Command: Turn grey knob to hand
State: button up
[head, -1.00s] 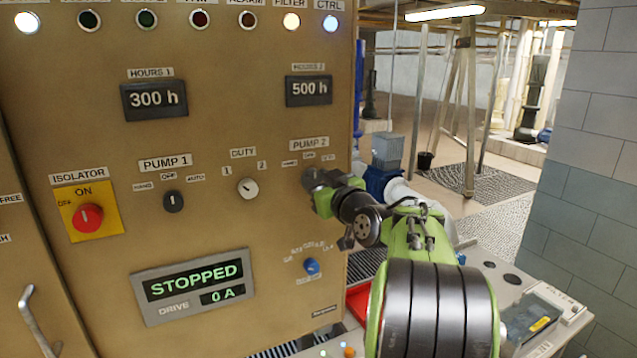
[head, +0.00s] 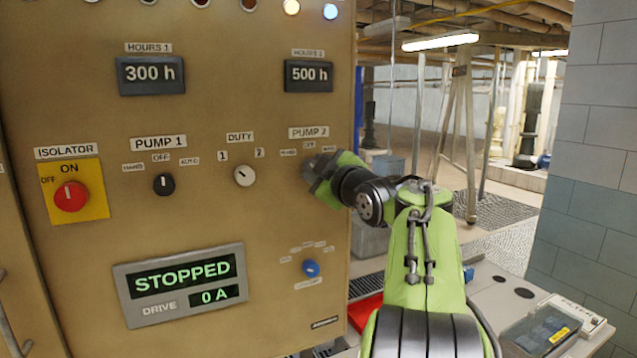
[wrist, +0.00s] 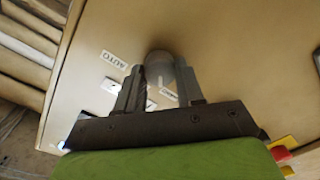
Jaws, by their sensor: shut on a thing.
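The grey knob (wrist: 158,62) is under the PUMP 2 label (head: 309,132) on the tan panel. My gripper (head: 312,170) is at the panel there and hides most of the knob in the head view. In the wrist view my gripper (wrist: 160,74) has one finger on each side of the knob and is shut on it. The AUTO label (wrist: 114,60) shows at the upper left of the fingers. The small HAND label (head: 288,153) shows left of the gripper in the head view. The knob's pointer is not clear to see.
A black PUMP 1 knob (head: 164,184), a white DUTY knob (head: 244,175), a red isolator knob (head: 71,196) and a blue knob (head: 311,268) are on the same panel. A display (head: 182,284) reads STOPPED. A desk (head: 510,285) stands at the lower right.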

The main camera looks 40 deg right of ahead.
jog(key=shift+n+b, duration=0.3)
jog(key=shift+n, duration=0.3)
jog(key=o, duration=1)
jog(key=shift+o, duration=0.2)
jog(key=b+v, duration=0.2)
jog(key=v, duration=1.3)
jog(key=shift+s+a, duration=0.15)
jog(key=shift+s, duration=0.2)
